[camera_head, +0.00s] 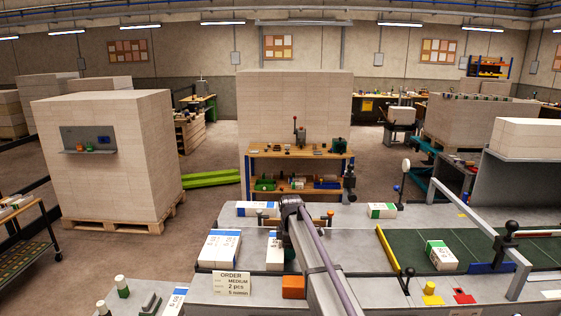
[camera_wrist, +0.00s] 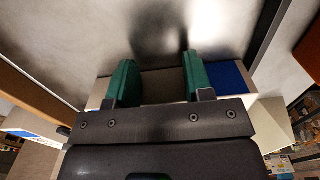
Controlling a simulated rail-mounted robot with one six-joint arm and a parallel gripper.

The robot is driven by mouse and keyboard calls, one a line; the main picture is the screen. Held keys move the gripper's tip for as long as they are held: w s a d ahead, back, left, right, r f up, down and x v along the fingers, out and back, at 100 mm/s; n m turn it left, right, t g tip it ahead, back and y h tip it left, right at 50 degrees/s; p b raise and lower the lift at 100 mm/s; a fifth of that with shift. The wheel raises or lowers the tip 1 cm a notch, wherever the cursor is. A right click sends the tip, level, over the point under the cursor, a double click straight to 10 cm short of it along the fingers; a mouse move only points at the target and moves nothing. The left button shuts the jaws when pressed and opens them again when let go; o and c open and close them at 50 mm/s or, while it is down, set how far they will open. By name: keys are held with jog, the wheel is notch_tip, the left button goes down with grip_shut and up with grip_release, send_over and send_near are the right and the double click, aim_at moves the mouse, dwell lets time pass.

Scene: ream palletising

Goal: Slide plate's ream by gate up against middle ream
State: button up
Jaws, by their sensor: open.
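My gripper (camera_wrist: 160,82) is open in the wrist view, its two green fingers apart above a pale ream with a blue label (camera_wrist: 228,76). I cannot tell whether they touch it. In the head view my arm hides most of the gripper. A blue-labelled ream (camera_head: 274,252) stands just left of my arm on the grey metal plate (camera_head: 258,284). Which ream is the middle one, and which part is the gate, is unclear.
An order sign (camera_head: 231,283) and an orange block (camera_head: 293,287) stand at the plate's front. A yellow bar (camera_head: 388,248) edges the green belt (camera_head: 482,249), which carries a green-labelled ream (camera_head: 441,256). Another green-labelled ream (camera_head: 382,210) lies at the back.

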aim_at(261, 255)
jog(key=shift+w+a, duration=0.15)
jog(key=shift+a, duration=4.4)
jog(key=shift+a, duration=0.2)
jog(key=shift+a, duration=0.65)
jog(key=shift+d, duration=0.15)
notch_tip(261, 255, up, 3)
jog(key=p, duration=0.3)
jog(key=shift+r, duration=0.1)
jog(key=r+p, duration=0.1)
jog(key=d+r+p, duration=0.2)
jog(key=p, duration=0.1)
jog(key=shift+r, duration=0.4)
